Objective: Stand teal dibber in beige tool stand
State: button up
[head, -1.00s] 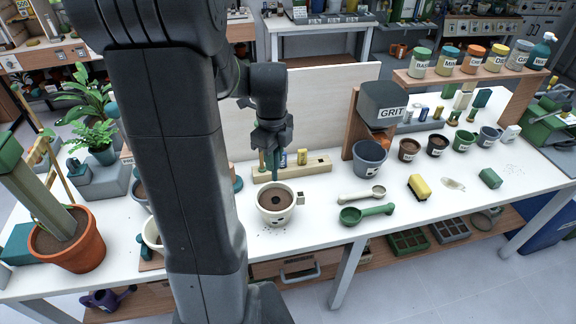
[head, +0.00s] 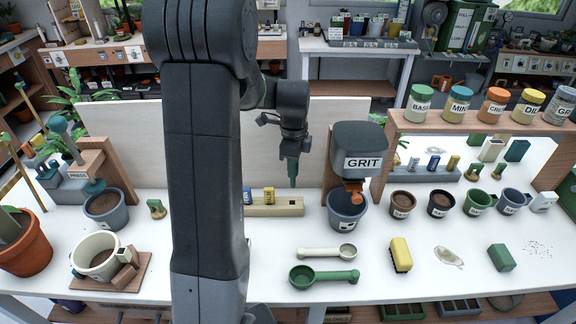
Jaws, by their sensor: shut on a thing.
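My gripper (head: 292,150) is shut on the teal dibber (head: 293,174) and holds it upright, tip down. The beige tool stand (head: 288,209) is a long low block on the white bench, in front of a pale back board. The dibber's tip appears just above the right part of the stand, apart from it. A blue tool (head: 247,197) and a yellow tool (head: 268,195) stand in the stand to the left of the dibber. My arm hides the stand's left end. The holes are too small to make out clearly.
The grit dispenser (head: 360,150) stands close on the right, over a blue-grey pot (head: 346,213). A cream scoop (head: 328,252) and a green scoop (head: 322,277) lie in front. A cream pot (head: 97,258) sits on a wooden board at left.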

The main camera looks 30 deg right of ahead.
aim_at(292, 187)
jog(key=shift+a, duration=0.1)
dwell(0.3)
jog(key=shift+f+b, duration=1.9)
jog(key=shift+f, duration=1)
jog(key=shift+f, duration=0.15)
jog(key=shift+f+b, duration=1.45)
jog(key=shift+f, duration=0.65)
jog(key=o, duration=1.5)
